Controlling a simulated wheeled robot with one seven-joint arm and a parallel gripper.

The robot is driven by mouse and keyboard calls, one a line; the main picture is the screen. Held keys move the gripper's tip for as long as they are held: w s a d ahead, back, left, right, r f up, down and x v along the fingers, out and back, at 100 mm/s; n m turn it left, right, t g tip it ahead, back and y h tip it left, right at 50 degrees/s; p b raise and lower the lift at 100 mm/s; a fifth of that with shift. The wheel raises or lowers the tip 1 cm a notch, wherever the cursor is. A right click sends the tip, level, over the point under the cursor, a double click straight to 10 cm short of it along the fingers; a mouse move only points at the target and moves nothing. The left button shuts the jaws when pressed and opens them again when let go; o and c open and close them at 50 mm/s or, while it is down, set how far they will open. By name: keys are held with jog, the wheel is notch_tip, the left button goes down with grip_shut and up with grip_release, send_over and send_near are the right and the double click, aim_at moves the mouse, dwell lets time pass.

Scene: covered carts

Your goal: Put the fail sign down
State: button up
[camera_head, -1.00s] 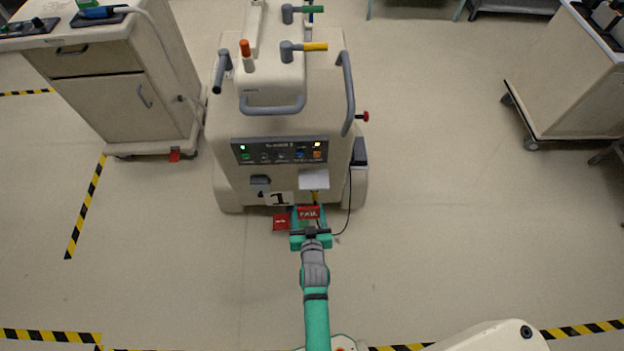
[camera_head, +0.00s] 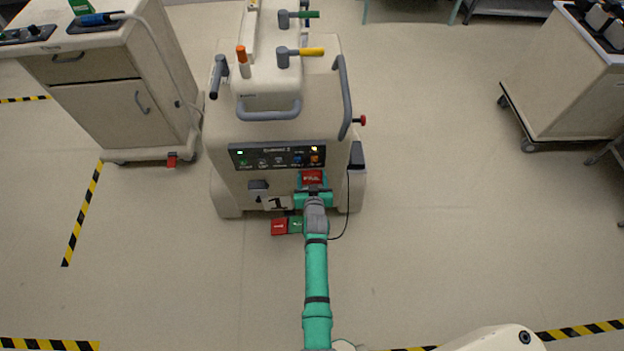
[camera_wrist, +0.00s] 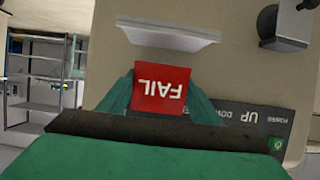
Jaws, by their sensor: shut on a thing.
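The red fail sign (camera_head: 312,177) with white lettering is between the fingers of my gripper (camera_head: 313,186), in front of the cart's front panel. In the wrist view the fail sign (camera_wrist: 160,88) reads upside down, with the green fingers of my gripper (camera_wrist: 160,100) on both sides of it. My gripper is shut on the sign. It is below the row of buttons on the white cart (camera_head: 235,185). I cannot tell whether the sign touches the cart.
A red sign (camera_head: 279,227) and a green sign (camera_head: 295,224) are low at the cart's foot. A white ledge (camera_wrist: 165,36) shows beside the fail sign. A cabinet (camera_head: 110,110) stands left, another cart (camera_head: 575,90) right.

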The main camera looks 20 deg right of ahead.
aim_at(313, 183)
jog(key=shift+w+d, duration=0.1)
jog(key=shift+w, duration=0.3)
jog(key=shift+f, duration=0.15)
notch_tip(313, 183, down, 2)
jog(key=shift+f, duration=0.1)
jog(key=shift+w+f, duration=0.2)
jog(key=shift+f, duration=0.3)
jog(key=shift+s+d, duration=0.15)
jog(key=shift+s, duration=0.05)
jog(key=shift+a+f, duration=0.15)
jog(key=shift+a, duration=0.1)
jog(key=o, duration=1)
jog(key=shift+d, duration=0.1)
jog(key=shift+o, duration=0.2)
